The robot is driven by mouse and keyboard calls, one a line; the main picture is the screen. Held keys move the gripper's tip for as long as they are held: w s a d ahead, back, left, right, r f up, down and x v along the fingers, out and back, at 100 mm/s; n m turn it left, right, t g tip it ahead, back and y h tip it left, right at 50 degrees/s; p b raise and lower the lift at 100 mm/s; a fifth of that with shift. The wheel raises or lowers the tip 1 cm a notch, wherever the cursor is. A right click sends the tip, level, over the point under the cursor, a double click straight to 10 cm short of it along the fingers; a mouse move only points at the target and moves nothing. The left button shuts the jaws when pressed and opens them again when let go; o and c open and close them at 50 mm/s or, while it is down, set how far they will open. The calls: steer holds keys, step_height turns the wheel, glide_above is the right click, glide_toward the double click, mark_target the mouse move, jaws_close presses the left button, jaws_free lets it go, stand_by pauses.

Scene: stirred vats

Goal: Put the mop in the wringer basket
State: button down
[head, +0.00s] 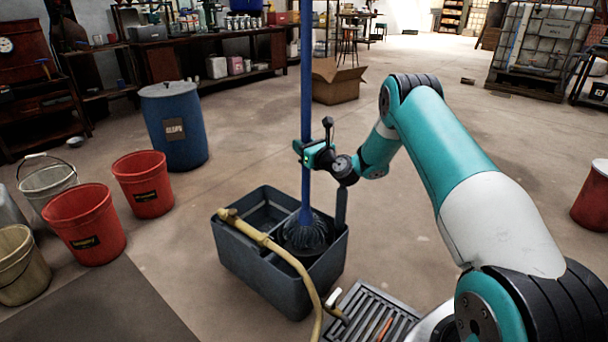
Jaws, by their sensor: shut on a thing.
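The mop has a long upright blue handle (306,70) that runs out of the top of the head view. Its stringy dark blue head (304,234) is at the right compartment of a grey-blue two-part bucket (250,259). A dark round opening, seemingly the wringer basket (310,256), shows just under the mop head. I cannot tell whether the strings rest inside it or hang just over it. My gripper (308,154) is shut around the handle above the bucket, with my arm reaching in from the right.
A yellow hose (290,262) lies across the bucket's near side and runs down past a floor grate (370,318). Red buckets (85,224) and a blue drum (174,127) stand to the left. An open cardboard box (336,82) is behind. The floor right of the box is clear.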

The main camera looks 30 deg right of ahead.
step_height(320, 180, down, 7)
steer(key=b, duration=0.2)
stand_by(0.4)
steer(key=shift+f, duration=0.15)
steer(key=c, duration=0.8)
jaws_free()
steer(key=shift+f, duration=0.1)
